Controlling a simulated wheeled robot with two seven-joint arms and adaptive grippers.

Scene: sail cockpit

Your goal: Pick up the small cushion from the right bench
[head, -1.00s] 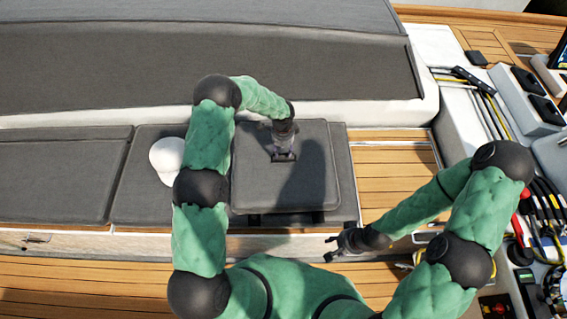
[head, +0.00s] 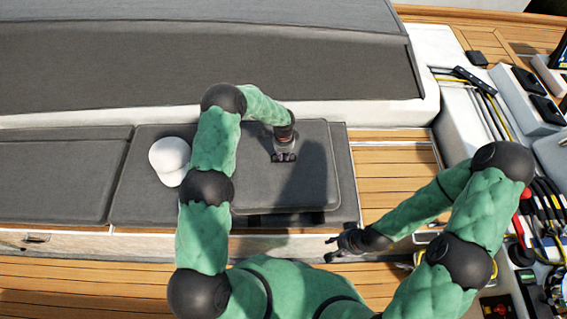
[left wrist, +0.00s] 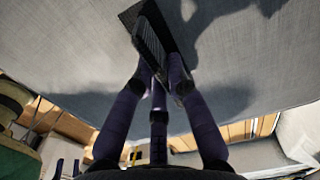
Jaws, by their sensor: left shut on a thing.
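The small cushion (head: 312,150) is a dark grey square pad with rounded corners. It lies over the longer grey bench pad (head: 140,205), with a dark strip along its near edge. My left gripper (head: 284,157) is over the cushion's middle, reaching down from above. In the left wrist view its fingertips (left wrist: 160,72) are shut on a dark ribbed tab or strap against the cushion's grey cloth (left wrist: 80,65). I cannot tell whether the cushion is clear of the pad. My right gripper (head: 335,245) is open and empty, in front of the bench's near edge.
A white cap (head: 168,160) lies on the bench pad left of the cushion, close to my left arm. A grey backrest (head: 200,65) rises behind. Bare wooden slats (head: 390,180) lie to the right, and cables and instruments (head: 540,200) crowd the far right.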

